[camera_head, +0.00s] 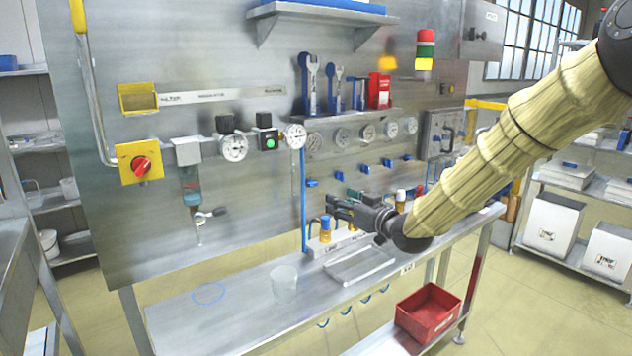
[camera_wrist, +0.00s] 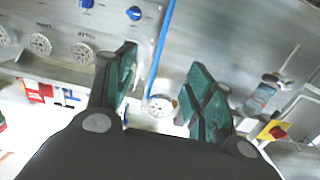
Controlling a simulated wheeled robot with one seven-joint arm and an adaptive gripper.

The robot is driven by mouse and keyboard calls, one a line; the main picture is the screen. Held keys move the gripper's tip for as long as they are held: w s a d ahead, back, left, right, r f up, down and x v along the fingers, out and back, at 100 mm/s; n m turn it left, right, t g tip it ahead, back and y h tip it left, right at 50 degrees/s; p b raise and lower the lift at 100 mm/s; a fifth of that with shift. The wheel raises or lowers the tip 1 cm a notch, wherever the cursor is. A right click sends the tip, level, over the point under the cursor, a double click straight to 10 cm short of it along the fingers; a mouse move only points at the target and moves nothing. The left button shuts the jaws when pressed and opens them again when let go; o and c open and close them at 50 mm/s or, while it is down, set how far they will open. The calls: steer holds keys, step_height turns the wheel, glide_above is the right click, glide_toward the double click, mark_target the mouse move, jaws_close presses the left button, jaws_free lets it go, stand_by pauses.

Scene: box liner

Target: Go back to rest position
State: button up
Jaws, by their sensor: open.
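My gripper (camera_head: 338,208) is in front of the steel panel, above the back of the bench, at the end of my beige-sleeved arm that reaches in from the upper right. In the wrist view my gripper (camera_wrist: 160,85) shows two green-padded fingers spread apart with nothing between them. A pressure gauge (camera_wrist: 160,105) and a blue pipe (camera_wrist: 161,48) show beyond the gap. In the head view the gripper is small and partly merges with the fittings behind it, so I cannot tell its exact distance from them.
A clear cup (camera_head: 284,284) and a shallow clear tray (camera_head: 360,265) stand on the steel bench (camera_head: 215,318). A red bin (camera_head: 428,313) sits lower right. A red knob on a yellow plate (camera_head: 140,164) is at left.

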steer(key=s+d+f+m+g+h, duration=0.2)
steer(key=s+f, duration=0.5)
steer(key=f, duration=0.6)
steer(key=s+d+f+m+g+h+b, duration=0.15)
steer(key=s+f, duration=0.45)
steer(key=f, duration=0.7)
steer(key=s+d+f+m+g+h, duration=0.1)
steer(key=s+d+f+g+h, duration=0.15)
steer(key=s+f, duration=0.8)
steer(key=s+d+f+g+h, duration=0.1)
steer(key=s+d+f+g, duration=0.1)
steer(key=s+f, duration=0.5)
steer(key=s+d+f+m+g+h, duration=0.1)
steer(key=s+d+f+g, duration=0.2)
steer(key=s+f, duration=0.4)
steer(key=s+d+f+m+g+h+b, duration=0.1)
steer(key=s+d+f+g, duration=0.2)
steer(key=s+f, duration=0.5)
steer(key=s+d, duration=0.1)
steer(key=s, duration=1.1)
steer(key=shift+s+d+h, duration=0.25)
steer(key=shift+h, duration=0.15)
